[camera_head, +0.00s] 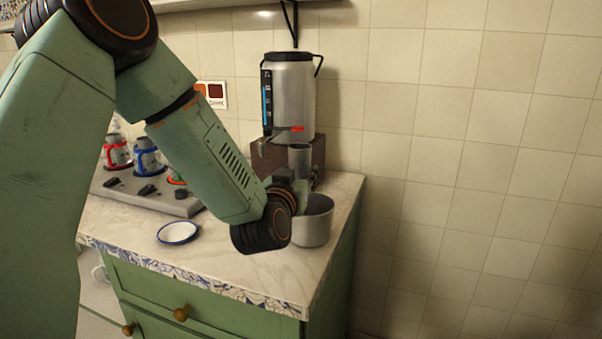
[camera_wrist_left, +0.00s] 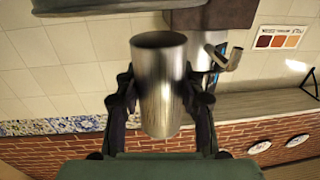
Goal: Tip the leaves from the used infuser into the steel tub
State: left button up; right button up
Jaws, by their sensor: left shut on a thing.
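A plain steel cylinder, which looks like the infuser (camera_wrist_left: 160,95), is between the fingers of my left gripper (camera_wrist_left: 160,100) in the left wrist view. The gripper is shut on it. One round end faces the camera; I cannot make out any leaves. In the head view the infuser (camera_head: 299,157) stands out above the steel tub (camera_head: 314,229), about upright, with its lower part hidden by my gripper (camera_head: 300,184). The tub is open-topped and sits on the counter; my wrist hides its left side. My right gripper is in neither view.
A steel samovar (camera_head: 292,92) with a red-handled tap stands on a brown base (camera_head: 268,158) just behind. A small blue-rimmed dish (camera_head: 178,233) lies left on the counter (camera_head: 228,268). A grey unit (camera_head: 143,190) holds several coloured holders. The counter's right edge is close to the tub.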

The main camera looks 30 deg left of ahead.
pick_arm(q)
jog(key=shift+w+f, duration=0.1)
jog(key=shift+w, duration=0.05)
jog(key=shift+f, duration=0.1)
jog(key=shift+s+a+f+b, duration=0.1)
jog(key=shift+s+f+b, duration=0.1)
jog(key=shift+f+b, duration=0.75)
jog(key=shift+a+r+m+p, duration=0.3)
jog(key=shift+m+p, duration=0.2)
jog(key=shift+p, duration=0.2)
jog(key=shift+s+a+r+m+p, duration=0.35)
jog(key=shift+a+m+p, duration=0.05)
jog(key=shift+m+p, duration=0.6)
jog(key=shift+a+m+p, duration=0.4)
jog(key=shift+m+p, duration=0.55)
jog(key=shift+m, duration=0.15)
notch_tip(320, 180, up, 6)
jog(key=a+m+g+y+p, duration=0.1)
jog(key=m+p, duration=1)
jog(key=p, duration=0.5)
jog(key=shift+s+r+m, duration=0.15)
jog(key=shift+s+m, duration=0.15)
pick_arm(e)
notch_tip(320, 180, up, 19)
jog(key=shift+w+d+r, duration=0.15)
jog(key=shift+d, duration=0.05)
